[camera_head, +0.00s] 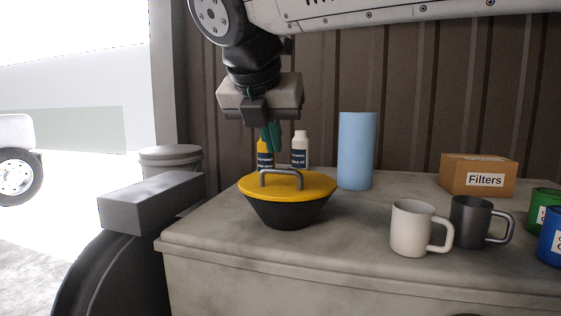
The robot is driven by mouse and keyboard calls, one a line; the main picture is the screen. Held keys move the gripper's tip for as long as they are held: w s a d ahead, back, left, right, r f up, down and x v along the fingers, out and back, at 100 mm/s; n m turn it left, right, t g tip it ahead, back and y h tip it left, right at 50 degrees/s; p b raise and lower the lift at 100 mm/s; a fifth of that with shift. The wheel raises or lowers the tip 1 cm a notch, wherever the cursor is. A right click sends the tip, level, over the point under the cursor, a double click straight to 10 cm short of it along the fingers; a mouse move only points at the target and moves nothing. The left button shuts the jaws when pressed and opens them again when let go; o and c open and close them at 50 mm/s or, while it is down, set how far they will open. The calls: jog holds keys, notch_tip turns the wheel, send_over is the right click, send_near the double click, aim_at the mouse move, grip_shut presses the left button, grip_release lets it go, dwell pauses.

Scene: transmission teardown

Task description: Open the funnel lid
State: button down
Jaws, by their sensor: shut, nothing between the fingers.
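The funnel is a dark bowl-shaped body (290,212) standing on the bench near its left front. A yellow lid (312,188) with a grey arched handle (281,172) lies on top of it and covers it. My gripper (271,140) points down above and slightly left of the handle. Its teal fingers are shut with nothing between them. They appear apart from the handle, though the exact gap is hard to tell. The inside of the funnel is hidden by the lid.
Two bottles (300,150) stand behind the funnel, and a light blue cylinder (356,150) is to its right. A white mug (410,228), a dark mug (470,222), a Filters box (478,176) and green and blue cans fill the right side. The bench's left front corner is clear.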

send_near(286, 188)
jog(key=x, duration=0.5)
jog(key=shift+w+f, duration=0.1)
jog(key=shift+f, duration=0.05)
